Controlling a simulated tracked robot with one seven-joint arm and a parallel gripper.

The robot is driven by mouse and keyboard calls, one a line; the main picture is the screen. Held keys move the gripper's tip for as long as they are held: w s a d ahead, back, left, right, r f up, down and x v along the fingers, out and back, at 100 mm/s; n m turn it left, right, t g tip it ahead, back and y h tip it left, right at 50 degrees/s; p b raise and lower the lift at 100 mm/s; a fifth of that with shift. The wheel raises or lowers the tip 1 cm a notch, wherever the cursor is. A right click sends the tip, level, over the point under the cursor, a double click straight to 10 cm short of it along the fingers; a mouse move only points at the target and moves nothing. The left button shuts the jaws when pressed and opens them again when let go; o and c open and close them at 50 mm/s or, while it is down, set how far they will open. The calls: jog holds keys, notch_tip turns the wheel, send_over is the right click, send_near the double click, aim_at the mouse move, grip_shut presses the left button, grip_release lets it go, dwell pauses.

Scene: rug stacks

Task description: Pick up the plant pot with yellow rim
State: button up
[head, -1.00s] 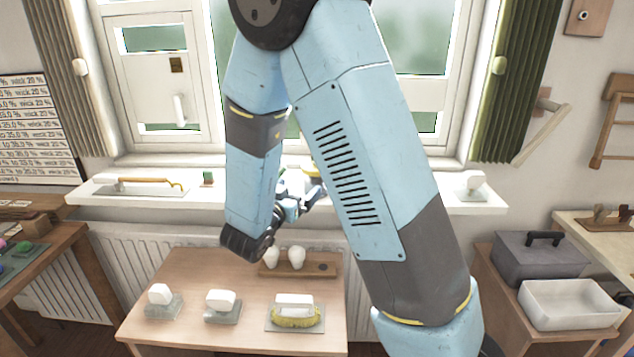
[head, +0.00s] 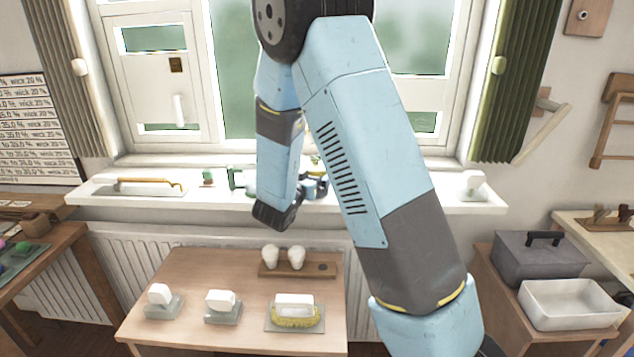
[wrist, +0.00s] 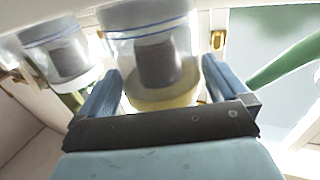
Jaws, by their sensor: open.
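In the wrist view, a pale, see-through pot-like thing (wrist: 158,62) with a dark grey core and a yellow band (wrist: 165,98) at its lower end shows between my fingers. My gripper (wrist: 160,68) is open, one blue finger on each side of it; I cannot tell whether they touch it. In the head view my gripper (head: 315,187) is at the window sill, partly hidden behind my arm. A small yellow bit (head: 315,160) shows just above it; the rest of that thing is hidden.
A similar pale vessel (wrist: 65,50) with a blue line stands left in the wrist view. The sill (head: 400,195) also holds a trowel-like tool (head: 150,186), a small green block (head: 207,178) and a white-topped piece (head: 473,184). A wooden table (head: 215,270) stands below.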

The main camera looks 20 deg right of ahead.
jog(key=shift+x, duration=1.05)
jog(key=shift+c, duration=0.2)
jog(key=c, duration=1)
jog(key=shift+r, duration=0.1)
